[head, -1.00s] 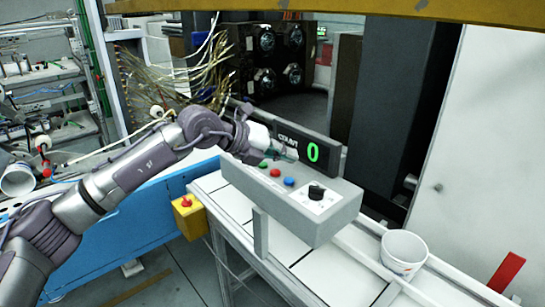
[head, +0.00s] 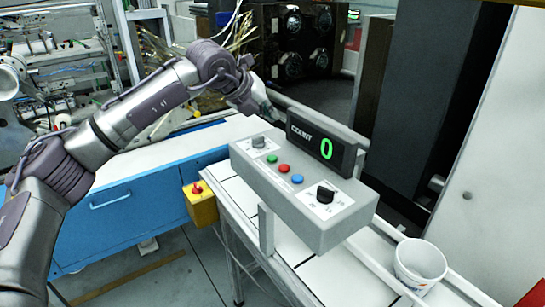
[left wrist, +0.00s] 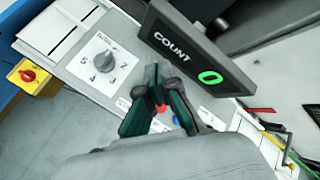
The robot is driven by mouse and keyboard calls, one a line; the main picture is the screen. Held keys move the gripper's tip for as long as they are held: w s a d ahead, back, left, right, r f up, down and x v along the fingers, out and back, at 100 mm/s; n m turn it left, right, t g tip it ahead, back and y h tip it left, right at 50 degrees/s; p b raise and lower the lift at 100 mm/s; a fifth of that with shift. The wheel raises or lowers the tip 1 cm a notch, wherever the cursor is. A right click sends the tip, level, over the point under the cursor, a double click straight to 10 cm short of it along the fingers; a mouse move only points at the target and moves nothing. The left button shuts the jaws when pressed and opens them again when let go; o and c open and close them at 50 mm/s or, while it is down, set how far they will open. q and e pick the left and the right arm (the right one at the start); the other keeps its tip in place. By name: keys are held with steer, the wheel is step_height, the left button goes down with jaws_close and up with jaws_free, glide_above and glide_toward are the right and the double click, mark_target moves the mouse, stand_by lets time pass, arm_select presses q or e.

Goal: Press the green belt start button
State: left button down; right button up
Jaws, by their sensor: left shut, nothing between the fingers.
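The grey control box carries a green button (head: 272,160), a red button (head: 284,168) and a blue button (head: 297,179) in a row. My left gripper (head: 276,118) is shut and empty, above the box's back edge, left of the count display (head: 322,143), apart from the green button. In the left wrist view its fingers (left wrist: 157,88) point over the panel. There the red button (left wrist: 161,108) shows between them and the blue button (left wrist: 176,121) beside them; the green button is hidden. My right gripper is not in view.
A black dial (head: 325,194) sits at the box's right end and a grey dial (head: 259,142) at its left end. The display reads 0. A yellow box with a red knob (head: 200,204) is at the left. A white bucket (head: 420,264) stands at the right.

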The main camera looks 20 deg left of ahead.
mark_target(270, 157)
arm_select(q)
step_height(270, 157, down, 8)
steer(key=b, duration=0.4)
steer(key=shift+r, duration=0.15)
steer(key=shift+f+b, duration=0.4)
steer(key=shift+f, duration=0.1)
steer(key=shift+r, duration=0.1)
stand_by(0.6)
steer(key=shift+f+b, duration=0.45)
steer(key=shift+b, duration=0.1)
